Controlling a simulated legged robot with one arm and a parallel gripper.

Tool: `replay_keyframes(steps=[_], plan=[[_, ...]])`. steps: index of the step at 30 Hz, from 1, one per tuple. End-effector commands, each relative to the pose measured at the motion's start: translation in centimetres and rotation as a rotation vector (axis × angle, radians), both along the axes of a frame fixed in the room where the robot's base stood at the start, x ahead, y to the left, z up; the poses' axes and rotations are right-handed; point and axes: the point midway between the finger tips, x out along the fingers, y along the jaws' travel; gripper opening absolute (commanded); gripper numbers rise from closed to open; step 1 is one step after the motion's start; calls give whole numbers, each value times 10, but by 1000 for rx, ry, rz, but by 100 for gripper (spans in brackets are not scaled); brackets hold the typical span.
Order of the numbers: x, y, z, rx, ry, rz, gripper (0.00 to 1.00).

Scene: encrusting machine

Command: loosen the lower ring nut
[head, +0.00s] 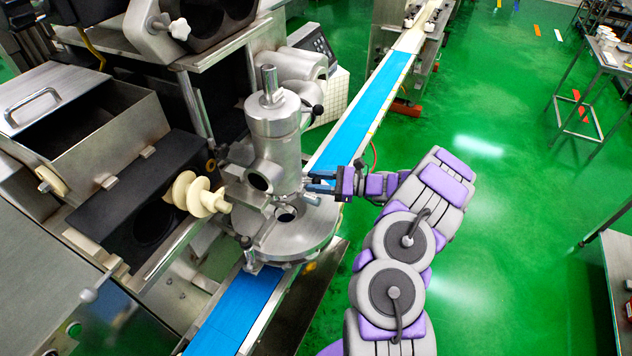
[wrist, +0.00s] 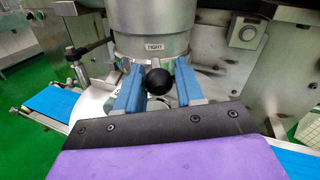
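The upright steel cylinder (head: 275,140) of the machine stands on a round steel plate (head: 300,238) over the blue belt. In the wrist view its lower collar bears a label reading TIGHT (wrist: 166,48), and a black ball knob (wrist: 158,80) sits just below it. I cannot make out the lower ring nut's own edges. My gripper (head: 312,181) is at the right side of the cylinder's foot. In the wrist view the blue fingers of my gripper (wrist: 158,90) are spread, with the knob showing between them; contact is not clear.
The blue conveyor belt (head: 365,110) runs behind. Green floor (head: 500,200) is open to the right.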

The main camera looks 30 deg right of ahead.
Motion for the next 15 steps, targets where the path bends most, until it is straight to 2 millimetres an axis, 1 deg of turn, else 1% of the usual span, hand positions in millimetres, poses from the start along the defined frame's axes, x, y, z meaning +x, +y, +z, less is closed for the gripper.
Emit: replay_keyframes(steps=[9,15], plan=[[2,2,0,0,1,-1,37],[2,2,0,0,1,-1,18]])
